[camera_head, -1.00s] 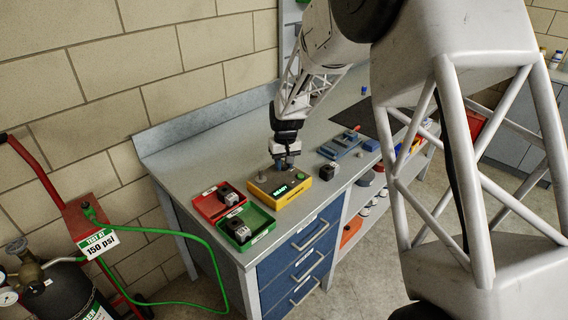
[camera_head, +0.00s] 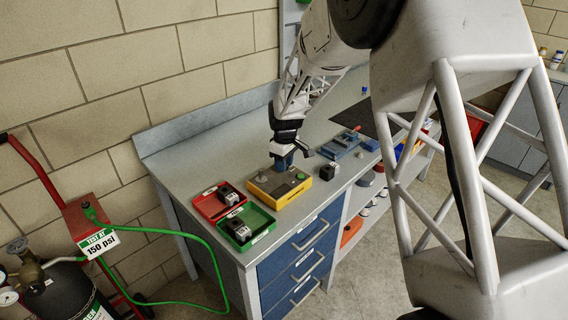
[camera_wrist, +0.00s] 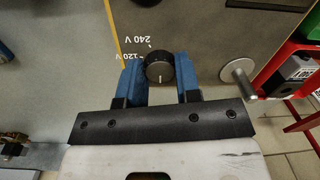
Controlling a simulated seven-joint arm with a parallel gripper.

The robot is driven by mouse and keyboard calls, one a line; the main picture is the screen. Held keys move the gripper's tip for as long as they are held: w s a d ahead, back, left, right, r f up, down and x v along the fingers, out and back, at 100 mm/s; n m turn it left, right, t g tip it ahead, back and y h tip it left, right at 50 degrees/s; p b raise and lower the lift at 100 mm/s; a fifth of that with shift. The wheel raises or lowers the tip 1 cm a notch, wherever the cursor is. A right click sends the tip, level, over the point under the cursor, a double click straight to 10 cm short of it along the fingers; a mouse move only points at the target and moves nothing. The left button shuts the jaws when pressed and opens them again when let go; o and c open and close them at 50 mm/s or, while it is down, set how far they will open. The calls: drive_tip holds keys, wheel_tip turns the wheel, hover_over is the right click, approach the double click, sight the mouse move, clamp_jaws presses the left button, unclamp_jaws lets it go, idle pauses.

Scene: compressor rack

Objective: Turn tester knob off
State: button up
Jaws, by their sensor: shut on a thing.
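The tester (camera_head: 262,190) is a yellow box with a grey top on the bench, its display (camera_head: 281,190) dark. Its round black knob (camera_wrist: 158,67) shows in the wrist view between my two blue fingers. The knob's white mark points toward the bottom of that picture, away from the upside-down "120 V" and "240 V" labels at upper left. My gripper (camera_wrist: 160,74) is shut on the knob. In the head view my gripper (camera_head: 283,163) stands over the tester's back edge and hides the knob.
A red tray (camera_head: 197,203) and a green tray (camera_head: 268,218) with black-and-grey blocks lie left of the tester. A metal post (camera_wrist: 238,72) rises close beside my right finger.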

idle(0.3)
drive_tip(key=o, duration=0.9)
drive_tip(key=shift+w+d+r, duration=0.1)
drive_tip(key=shift+w+r, duration=0.05)
drive_tip(key=shift+r, duration=3.75)
